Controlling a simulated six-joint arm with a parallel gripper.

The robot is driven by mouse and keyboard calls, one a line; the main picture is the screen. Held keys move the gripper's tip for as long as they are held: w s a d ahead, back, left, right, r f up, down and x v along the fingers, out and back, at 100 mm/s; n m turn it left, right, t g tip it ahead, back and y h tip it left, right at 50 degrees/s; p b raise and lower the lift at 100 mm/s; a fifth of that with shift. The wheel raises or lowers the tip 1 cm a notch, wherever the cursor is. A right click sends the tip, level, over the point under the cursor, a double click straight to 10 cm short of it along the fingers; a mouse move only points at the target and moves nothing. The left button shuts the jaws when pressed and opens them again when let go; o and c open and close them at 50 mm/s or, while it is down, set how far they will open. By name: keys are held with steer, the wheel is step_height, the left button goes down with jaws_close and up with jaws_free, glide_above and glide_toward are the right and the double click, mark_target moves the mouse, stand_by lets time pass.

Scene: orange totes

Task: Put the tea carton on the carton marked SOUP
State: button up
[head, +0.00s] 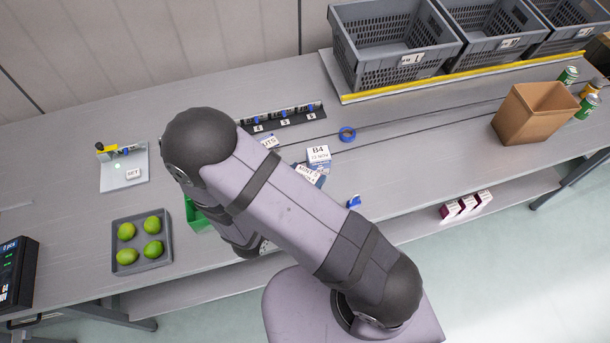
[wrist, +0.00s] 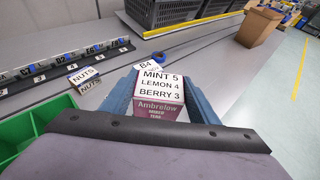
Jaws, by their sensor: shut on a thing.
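The tea carton (wrist: 158,110) is white and dark pink, with a label reading MINT 5, LEMON 4, BERRY 3. My gripper (wrist: 160,88) has its blue fingers on either side of it and is shut on it. The carton's label also shows in the head view (head: 308,174), partly behind my arm. A carton marked NUTS (wrist: 86,78) lies to the left of the gripper, apart from it. No carton marked SOUP can be made out; my arm hides part of the bench.
A B4 card (head: 318,153) stands just beyond the tea carton. A blue tape roll (head: 347,134) and a brown box (head: 535,112) are farther right. Grey crates (head: 395,45) stand at the back. A green bin (wrist: 40,128) and a lime tray (head: 141,262) are left.

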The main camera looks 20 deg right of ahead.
steer(key=shift+f, duration=0.1)
steer(key=o, duration=1.2)
steer(key=shift+r, duration=0.2)
